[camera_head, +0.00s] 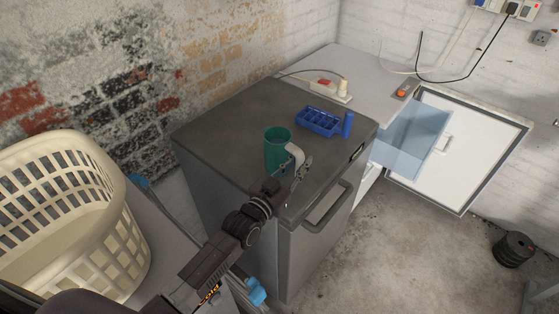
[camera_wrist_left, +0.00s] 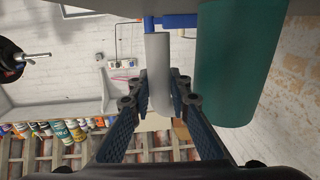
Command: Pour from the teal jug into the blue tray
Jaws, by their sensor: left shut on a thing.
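The teal jug (camera_head: 278,150) is upright on the dark grey cabinet top, its open mouth facing up. Its white handle (camera_head: 296,154) faces my left gripper (camera_head: 301,168). The gripper is shut on this handle; in the left wrist view, the pale handle (camera_wrist_left: 158,70) is between the two fingers (camera_wrist_left: 161,98), with the teal jug body (camera_wrist_left: 226,65) to the right. The jug's contents cannot be made out. The blue tray (camera_head: 318,121), divided into compartments, lies behind and right of the jug, apart from it. My right gripper is not in view.
A blue cylinder (camera_head: 348,124) stands right of the tray. The cabinet top (camera_head: 233,120) is bare to the left. A power strip (camera_head: 340,97) with a cable lies behind. A cream laundry basket (camera_head: 115,235) is at left, and a clear blue bin (camera_head: 408,135) at right.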

